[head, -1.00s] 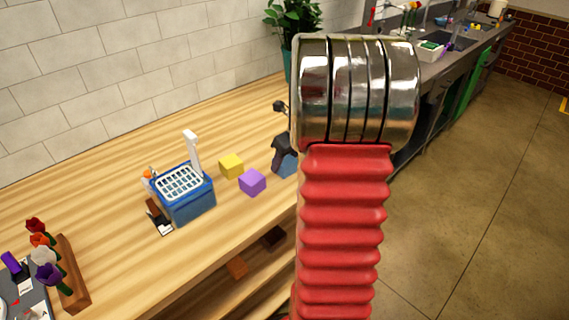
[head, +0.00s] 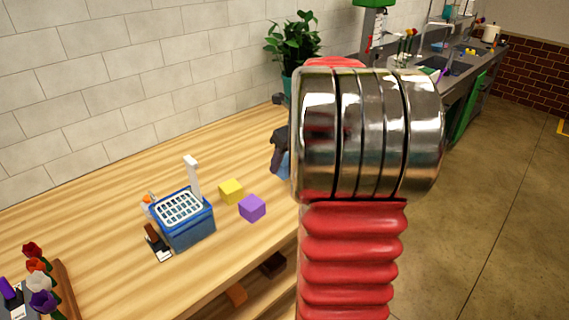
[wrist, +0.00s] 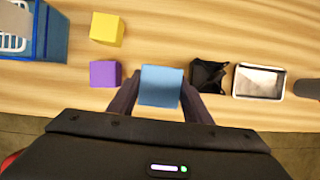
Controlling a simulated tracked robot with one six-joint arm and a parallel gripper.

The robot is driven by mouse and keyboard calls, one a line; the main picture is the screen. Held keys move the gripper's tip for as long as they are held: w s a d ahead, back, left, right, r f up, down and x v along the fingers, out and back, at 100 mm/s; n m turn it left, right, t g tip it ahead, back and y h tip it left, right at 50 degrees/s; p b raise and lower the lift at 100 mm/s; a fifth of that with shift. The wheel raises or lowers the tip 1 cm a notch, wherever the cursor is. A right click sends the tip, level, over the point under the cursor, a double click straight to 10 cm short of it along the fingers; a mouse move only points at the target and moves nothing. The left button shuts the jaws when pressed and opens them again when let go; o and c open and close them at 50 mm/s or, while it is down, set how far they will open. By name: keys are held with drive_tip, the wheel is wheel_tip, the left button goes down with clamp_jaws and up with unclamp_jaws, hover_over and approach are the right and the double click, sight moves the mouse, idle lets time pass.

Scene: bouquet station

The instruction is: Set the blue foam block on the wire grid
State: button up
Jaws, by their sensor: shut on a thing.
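My gripper (wrist: 160,98) is shut on the blue foam block (wrist: 160,86), with one dark finger on each side of it. In the head view the block (head: 284,166) shows only partly beside my arm, which hides the rest, and it appears raised above the wooden table. The wire grid (head: 180,208) is white and lies on top of a blue bin (head: 188,235), left of my gripper. A white upright post stands at the grid's back edge. In the wrist view only a corner of the grid (wrist: 13,43) shows at the upper left.
A yellow block (head: 231,191) and a purple block (head: 252,207) sit on the table (head: 110,215) between bin and gripper. A black open holder (wrist: 208,76) and a white-rimmed tray (wrist: 260,82) lie right of the gripper. Flowers (head: 38,280) stand at far left.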

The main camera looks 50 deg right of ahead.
drive_tip(key=shift+w, duration=0.1)
drive_tip(key=w+r+m, duration=0.2)
drive_tip(key=w+r, duration=0.2)
drive_tip(key=w, duration=0.5)
drive_tip(key=shift+d+r+h, duration=0.3)
drive_tip(key=shift+d+h, duration=0.05)
drive_tip(key=shift+h, duration=0.05)
